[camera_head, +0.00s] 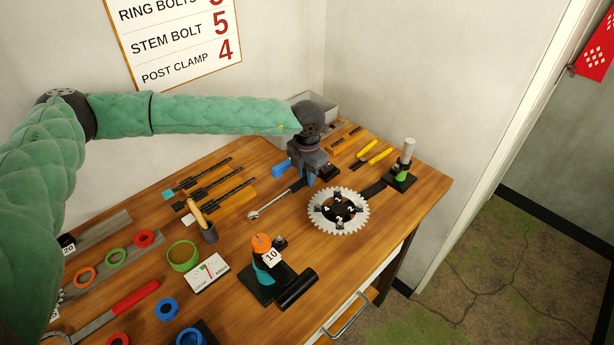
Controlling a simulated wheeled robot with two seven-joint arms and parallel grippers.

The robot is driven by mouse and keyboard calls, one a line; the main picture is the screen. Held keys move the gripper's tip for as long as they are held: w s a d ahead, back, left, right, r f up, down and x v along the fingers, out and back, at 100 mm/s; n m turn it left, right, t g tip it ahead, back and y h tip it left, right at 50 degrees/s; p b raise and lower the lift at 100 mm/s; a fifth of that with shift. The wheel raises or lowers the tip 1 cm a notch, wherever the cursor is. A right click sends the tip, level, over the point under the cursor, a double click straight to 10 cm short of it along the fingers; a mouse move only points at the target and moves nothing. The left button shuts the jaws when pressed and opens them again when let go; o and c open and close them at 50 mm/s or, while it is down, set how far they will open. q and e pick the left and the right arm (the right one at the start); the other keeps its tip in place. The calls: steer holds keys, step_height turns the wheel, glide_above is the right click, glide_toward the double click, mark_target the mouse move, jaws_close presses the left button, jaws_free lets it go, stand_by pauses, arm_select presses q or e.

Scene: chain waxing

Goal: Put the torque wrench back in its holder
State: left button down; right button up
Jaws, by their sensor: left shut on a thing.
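The torque wrench (276,204) has a round silver head and a thin shaft. It slants up and right from its head, low over the wooden bench, behind the chainring. My left gripper (310,180) points down at the back of the bench and is shut on the wrench's handle end, which it mostly hides. I cannot tell whether the wrench touches the bench. No holder can be made out for certain. My right gripper is not in view.
A toothed chainring (317,221) lies just in front of my left gripper. A black stand marked 10 (262,285) is nearer the front. Yellow-handled pliers (376,156) lie behind right. Coloured rings cover the left side.

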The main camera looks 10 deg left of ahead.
arm_select(q)
steer(key=c, duration=1.2)
jaws_free()
steer(key=shift+r+b, duration=0.35)
steer(key=shift+r, duration=0.05)
step_height(320, 180, up, 6)
steer(key=shift+f+b, duration=0.1)
steer(key=shift+b, duration=1.05)
steer(key=shift+r, duration=0.55)
steer(key=shift+r, duration=0.15)
